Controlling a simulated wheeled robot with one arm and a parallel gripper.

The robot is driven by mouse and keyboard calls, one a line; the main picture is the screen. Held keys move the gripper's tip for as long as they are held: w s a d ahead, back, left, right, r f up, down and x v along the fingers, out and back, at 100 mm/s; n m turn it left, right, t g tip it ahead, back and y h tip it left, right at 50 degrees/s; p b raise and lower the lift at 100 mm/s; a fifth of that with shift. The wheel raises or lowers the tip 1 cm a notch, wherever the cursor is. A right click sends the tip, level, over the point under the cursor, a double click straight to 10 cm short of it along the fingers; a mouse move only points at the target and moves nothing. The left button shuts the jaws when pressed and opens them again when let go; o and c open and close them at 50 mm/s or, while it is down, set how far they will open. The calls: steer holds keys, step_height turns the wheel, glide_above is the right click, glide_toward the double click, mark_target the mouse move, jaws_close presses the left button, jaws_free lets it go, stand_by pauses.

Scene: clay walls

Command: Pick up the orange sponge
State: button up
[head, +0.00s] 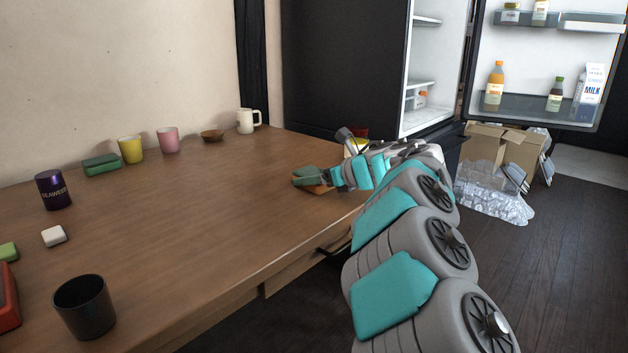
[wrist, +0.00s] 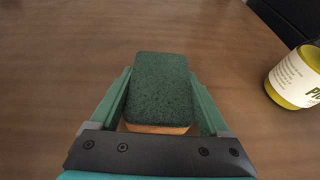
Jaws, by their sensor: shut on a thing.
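The orange sponge has a dark green scouring top (wrist: 160,88) and an orange body that shows at its near edge (wrist: 158,129) in the wrist view. My gripper (wrist: 160,85) has one finger along each long side of it and is shut on it. In the head view my gripper (head: 308,178) is low over the right part of the wooden table, and the orange of the sponge (head: 318,189) shows below it. I cannot tell whether the sponge touches the table.
A yellow-green jar (wrist: 290,82) stands right of the sponge. A green sponge (head: 101,165), yellow cup (head: 130,149), pink cup (head: 168,140), bowl (head: 212,136) and white mug (head: 246,122) line the wall. A black cup (head: 84,307) stands at the near left. The table's middle is clear.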

steer(key=shift+r, duration=0.15)
steer(key=shift+r, duration=1.2)
steer(key=s+d+r, duration=0.1)
steer(key=s+d, duration=0.2)
steer(key=d, duration=0.4)
steer(key=s+d+r, duration=0.1)
steer(key=s+d, duration=0.2)
steer(key=d, duration=0.4)
steer(key=shift+s+d+r+b, duration=0.15)
steer(key=shift+s+d+b, duration=0.1)
steer(key=shift+d+b, duration=0.1)
